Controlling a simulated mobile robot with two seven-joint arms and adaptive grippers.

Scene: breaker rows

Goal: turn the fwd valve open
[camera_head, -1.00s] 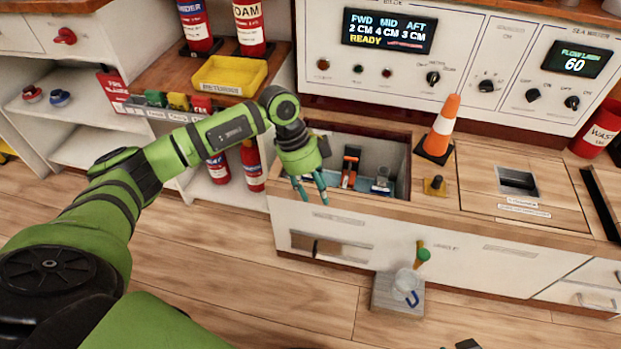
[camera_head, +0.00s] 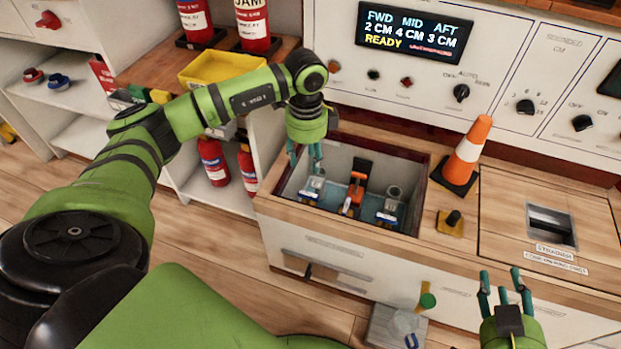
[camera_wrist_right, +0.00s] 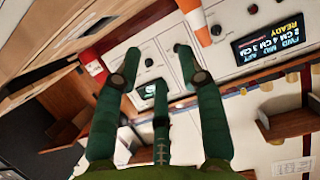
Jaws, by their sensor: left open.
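An open recess (camera_head: 424,168) in the wooden counter holds a row of valve fittings above a blue floor. A left fitting (camera_head: 312,188), a middle one with an orange and black handle (camera_head: 356,182) and a right one (camera_head: 390,206) show. I cannot read which is the fwd valve. My left gripper (camera_head: 305,157) is open, pointing down over the left end of the recess, just above the left fitting and seemingly apart from it. My right gripper (camera_head: 503,287) is open and empty over the counter's front; its spread fingers fill the right wrist view (camera_wrist_right: 158,60).
A panel display (camera_head: 415,30) reads FWD 2 CM, MID 4 CM, AFT 3 CM, READY. An orange cone (camera_head: 468,152) and a black knob on a yellow base (camera_head: 451,222) stand right of the recess. A yellow bin (camera_head: 220,68) and extinguishers (camera_head: 213,160) are left.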

